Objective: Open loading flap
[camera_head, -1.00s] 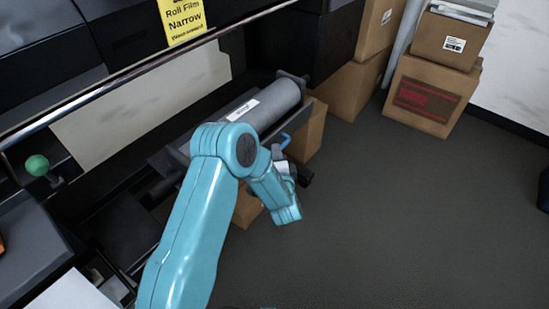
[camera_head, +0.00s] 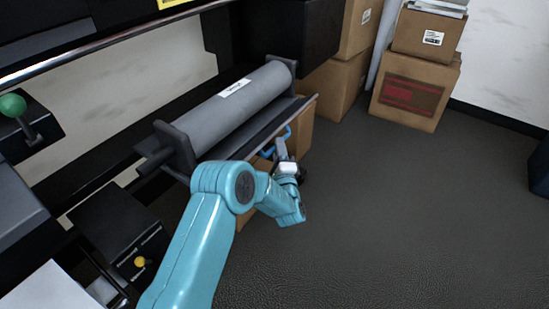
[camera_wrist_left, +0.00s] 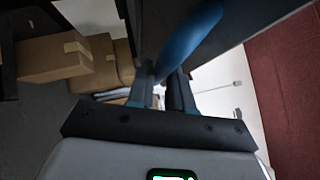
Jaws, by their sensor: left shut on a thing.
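The loading flap (camera_head: 258,134) is a dark panel with a light edge, running along the front of a grey roll (camera_head: 235,108) on the machine. A blue handle (camera_head: 286,134) is on its front side. It also shows as a curved blue bar in the left wrist view (camera_wrist_left: 188,42). My left gripper (camera_head: 281,148) is at the handle; in the left wrist view its fingers (camera_wrist_left: 166,90) are closed on the handle. The forearm hides part of the flap's near end. My right gripper is not in view.
Cardboard boxes (camera_head: 414,85) stand at the back right by the white wall. A green knob (camera_head: 12,106) and a yellow knob (camera_head: 140,262) are at left. The dark floor (camera_head: 400,220) to the right is clear.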

